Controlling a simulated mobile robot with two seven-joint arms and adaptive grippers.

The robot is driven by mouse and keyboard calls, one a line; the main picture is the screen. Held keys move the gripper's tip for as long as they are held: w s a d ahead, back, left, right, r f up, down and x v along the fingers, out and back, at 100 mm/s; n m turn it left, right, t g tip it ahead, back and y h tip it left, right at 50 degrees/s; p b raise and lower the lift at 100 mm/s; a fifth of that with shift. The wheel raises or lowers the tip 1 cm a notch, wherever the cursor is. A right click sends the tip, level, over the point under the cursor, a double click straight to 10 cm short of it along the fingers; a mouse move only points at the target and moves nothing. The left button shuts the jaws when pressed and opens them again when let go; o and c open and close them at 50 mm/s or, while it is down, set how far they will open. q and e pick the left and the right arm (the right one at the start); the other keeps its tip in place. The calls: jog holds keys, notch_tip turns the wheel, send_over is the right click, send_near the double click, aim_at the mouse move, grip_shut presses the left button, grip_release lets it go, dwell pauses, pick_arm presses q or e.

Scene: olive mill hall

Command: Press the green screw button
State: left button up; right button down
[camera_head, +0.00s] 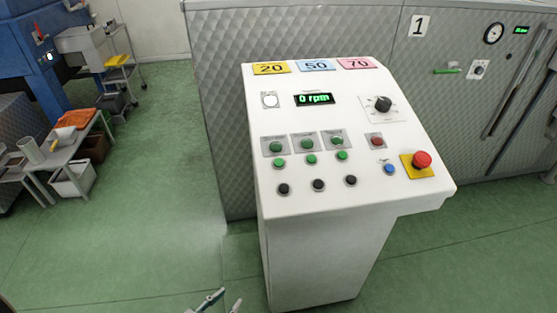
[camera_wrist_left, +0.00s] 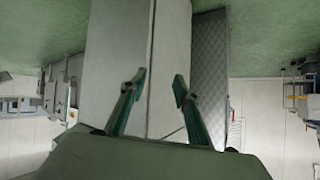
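A white sloped control panel (camera_head: 350,195) stands in the middle of the head view. It has a row of small green buttons (camera_head: 311,159) beneath round green lamps (camera_head: 307,144) on grey plates. The labels on the plates are too small to read, so I cannot tell which green button is the screw one. My left gripper (camera_head: 226,299) shows at the bottom edge of the head view, low in front of the panel's pedestal and well apart from the buttons. In the left wrist view, the left gripper (camera_wrist_left: 159,82) is open and empty. My right gripper is not in view.
Near the green buttons are black buttons (camera_head: 318,185), a red one (camera_head: 377,141), a blue one (camera_head: 389,169) and a red mushroom button (camera_head: 422,160). The display (camera_head: 314,99) reads 0 rpm. A quilted metal machine (camera_head: 300,35) stands behind.

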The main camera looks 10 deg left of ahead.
pick_arm(q)
grip_shut()
dwell(1.0)
